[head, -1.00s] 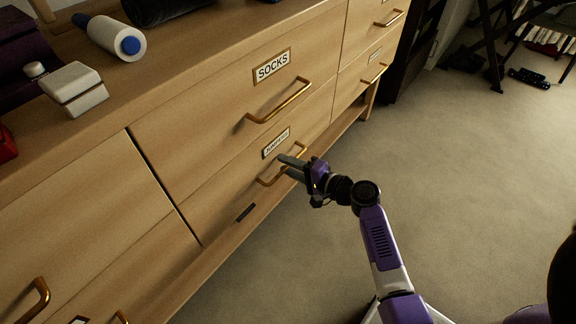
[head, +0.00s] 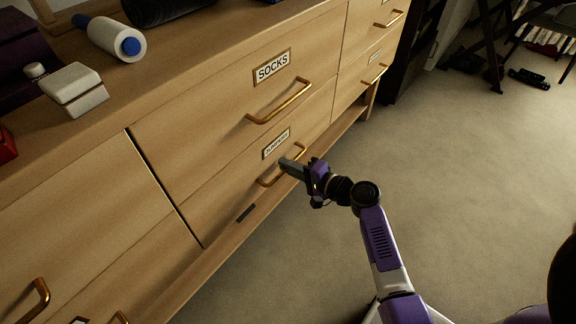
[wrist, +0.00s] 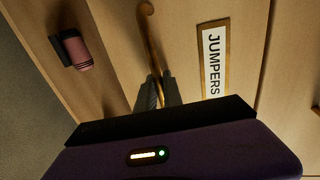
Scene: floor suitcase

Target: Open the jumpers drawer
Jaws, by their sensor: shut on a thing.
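The jumpers drawer (head: 229,196) is a wooden front in the lower row, below the drawer labelled SOCKS (head: 272,67). Its face looks flush with the dresser. Its JUMPERS label (wrist: 213,63) reads clearly in the wrist view. Its brass bar handle (head: 268,182) runs below the label; one end of it shows in the wrist view (wrist: 147,25). My gripper (head: 288,165) is at the middle of this handle. Its two grey fingers (wrist: 158,92) are shut on the bar in the wrist view. The gripped part of the bar is hidden by the fingers.
A pink and black cylinder (wrist: 76,49) shows beside the drawer in the wrist view. A dark chair (head: 552,25) stands far right.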

